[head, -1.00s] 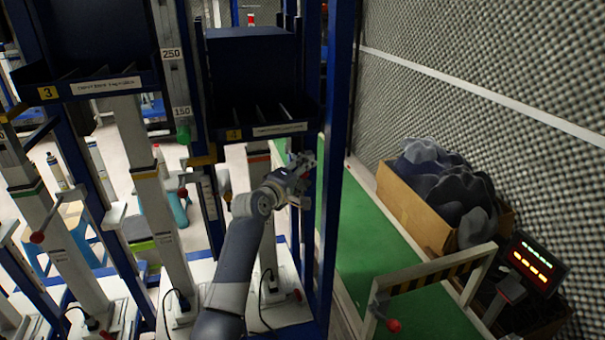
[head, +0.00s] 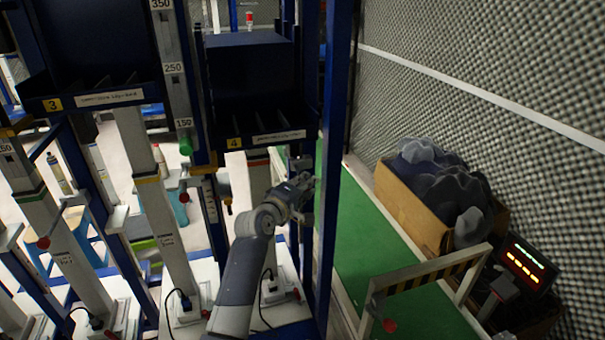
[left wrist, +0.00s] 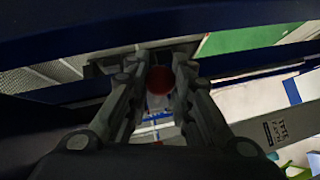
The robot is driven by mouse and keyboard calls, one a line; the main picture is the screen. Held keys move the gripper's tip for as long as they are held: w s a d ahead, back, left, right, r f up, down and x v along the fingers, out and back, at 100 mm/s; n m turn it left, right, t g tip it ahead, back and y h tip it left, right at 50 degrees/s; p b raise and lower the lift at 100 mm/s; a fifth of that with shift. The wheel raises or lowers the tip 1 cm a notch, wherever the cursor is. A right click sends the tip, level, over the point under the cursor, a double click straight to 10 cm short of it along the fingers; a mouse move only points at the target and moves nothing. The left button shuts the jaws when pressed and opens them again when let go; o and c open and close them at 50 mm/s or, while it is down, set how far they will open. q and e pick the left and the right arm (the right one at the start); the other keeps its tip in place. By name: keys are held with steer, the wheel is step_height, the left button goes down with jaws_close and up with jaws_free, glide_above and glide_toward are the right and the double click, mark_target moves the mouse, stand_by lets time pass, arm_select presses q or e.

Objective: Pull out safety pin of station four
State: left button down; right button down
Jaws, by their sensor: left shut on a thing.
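Station four carries a yellow label "4" (head: 234,142) on the front of a dark blue bin (head: 250,90). My left gripper (head: 308,180) is below and right of this bin, beside the blue upright post. In the left wrist view the fingers (left wrist: 160,62) are closed about a round red knob (left wrist: 160,80), which looks like the head of the safety pin. The pin's shaft is hidden behind the knob. In the head view the knob is hidden by the gripper. My right gripper is in neither view.
A blue post (head: 334,130) stands close to the right of my left gripper. Station three, with its label (head: 52,104), is to the left. A green floor strip (head: 360,240), a cardboard box (head: 410,210) of dark foam pieces and a striped barrier (head: 430,275) are to the right.

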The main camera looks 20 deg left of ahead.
arm_select(q)
steer(key=shift+s+d+f, duration=0.1)
steer(key=shift+s+d, duration=0.05)
steer(key=shift+s, duration=0.05)
steer(key=c, duration=1.4)
jaws_free()
steer(key=v, duration=1.2)
